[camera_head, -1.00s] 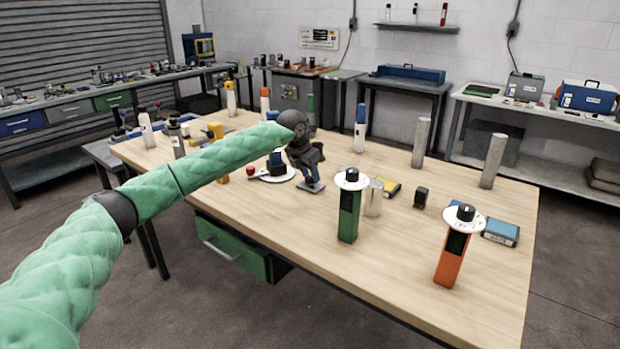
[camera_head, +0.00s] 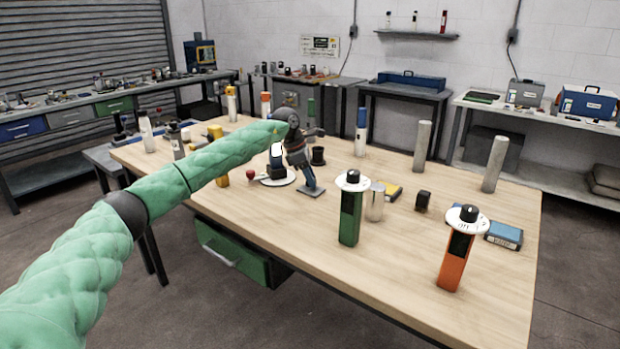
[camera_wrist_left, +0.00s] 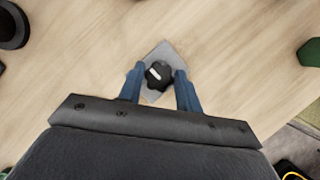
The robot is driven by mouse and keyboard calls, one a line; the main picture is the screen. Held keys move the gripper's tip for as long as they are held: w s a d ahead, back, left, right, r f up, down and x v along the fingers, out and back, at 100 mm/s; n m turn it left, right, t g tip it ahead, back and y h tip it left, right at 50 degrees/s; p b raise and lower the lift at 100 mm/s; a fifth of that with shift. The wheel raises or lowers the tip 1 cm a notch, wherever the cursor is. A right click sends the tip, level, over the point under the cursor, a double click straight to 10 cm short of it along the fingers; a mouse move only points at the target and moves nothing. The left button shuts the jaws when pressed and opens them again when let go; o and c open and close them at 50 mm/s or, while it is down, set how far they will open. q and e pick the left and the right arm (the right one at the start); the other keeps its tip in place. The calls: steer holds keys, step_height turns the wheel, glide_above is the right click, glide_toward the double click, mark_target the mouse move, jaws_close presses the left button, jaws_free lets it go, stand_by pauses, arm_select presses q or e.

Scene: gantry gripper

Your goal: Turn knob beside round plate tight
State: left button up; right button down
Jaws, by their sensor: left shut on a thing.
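A black knob (camera_wrist_left: 158,74) with a white mark on top sits on a grey flat base plate (camera_wrist_left: 163,50), which also shows in the head view (camera_head: 310,191). My left gripper (camera_wrist_left: 160,71) has its two blue fingers on either side of the knob and is shut on it. In the head view my left gripper (camera_head: 311,184) points down at the base plate and hides the knob. The white round plate (camera_head: 287,182) lies just left of the gripper, with a dark and blue object on it. My right gripper is not in view.
A green post (camera_head: 349,218) and an orange post (camera_head: 455,262), each with a white dial and black knob, stand towards the right. Two grey cylinders (camera_head: 421,146) stand farther back. A black round piece (camera_head: 318,156) stands behind my gripper. The table front (camera_head: 410,285) is clear.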

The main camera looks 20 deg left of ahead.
arm_select(q)
steer(key=shift+m, duration=0.4)
steer(key=o, duration=1)
steer(key=shift+r, duration=0.1)
steer(key=shift+b+v, duration=0.3)
steer(key=shift+v, duration=3.5)
steer(key=shift+w+a, duration=0.1)
steer(key=shift+w, duration=0.05)
